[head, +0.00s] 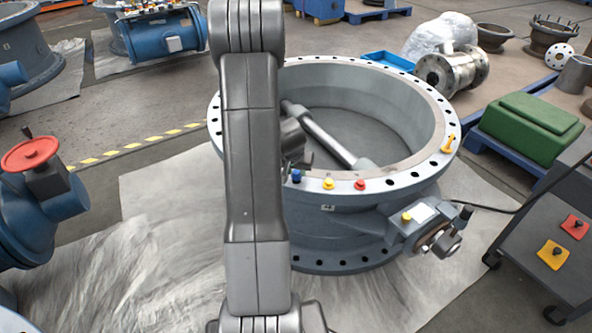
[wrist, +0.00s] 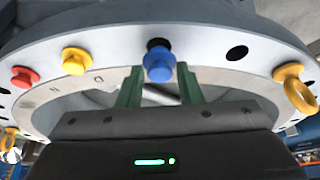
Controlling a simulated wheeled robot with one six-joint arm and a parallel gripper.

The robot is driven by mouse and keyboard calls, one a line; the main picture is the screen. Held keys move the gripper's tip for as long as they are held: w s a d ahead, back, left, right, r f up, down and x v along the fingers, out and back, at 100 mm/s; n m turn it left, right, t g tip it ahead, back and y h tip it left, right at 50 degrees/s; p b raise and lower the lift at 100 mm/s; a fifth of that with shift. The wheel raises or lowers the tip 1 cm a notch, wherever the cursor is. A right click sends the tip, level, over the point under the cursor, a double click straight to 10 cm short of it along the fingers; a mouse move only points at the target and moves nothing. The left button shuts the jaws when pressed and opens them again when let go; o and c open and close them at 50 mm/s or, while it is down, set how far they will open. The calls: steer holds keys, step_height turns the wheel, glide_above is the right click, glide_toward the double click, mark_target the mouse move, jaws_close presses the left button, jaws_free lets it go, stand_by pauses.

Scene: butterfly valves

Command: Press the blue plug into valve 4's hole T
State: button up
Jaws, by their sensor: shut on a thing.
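The blue plug (wrist: 158,66) is between the two green fingers of my gripper (wrist: 159,74), which is shut on it. In the wrist view the plug overlaps the lower edge of a dark hole (wrist: 157,43) in the valve's grey flange, so it looks off-centre from that hole. I cannot tell whether its tip is inside. No letter T is readable beside this hole. In the head view the blue plug (head: 296,176) shows at the near rim of the large grey valve (head: 340,200), and my arm hides most of the gripper. The valve's small number label is too small to read surely.
A yellow plug (head: 328,184) and a red plug (head: 360,185) sit in the rim beside the blue one, near engraved letters. A yellow eyebolt (head: 449,143) stands on the rim at right. A dark cart (head: 535,235) stands at right. An empty hole (wrist: 237,53) is nearby.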

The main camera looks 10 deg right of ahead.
steer(key=shift+f+b, duration=0.85)
steer(key=shift+b, duration=0.3)
stand_by(0.8)
steer(key=shift+f+b, duration=0.4)
steer(key=o, duration=1.5)
steer(key=shift+o, duration=0.2)
steer(key=shift+r, duration=0.15)
steer(key=shift+r+p, duration=2.4)
steer(key=shift+r, duration=0.55)
steer(key=shift+f, duration=0.15)
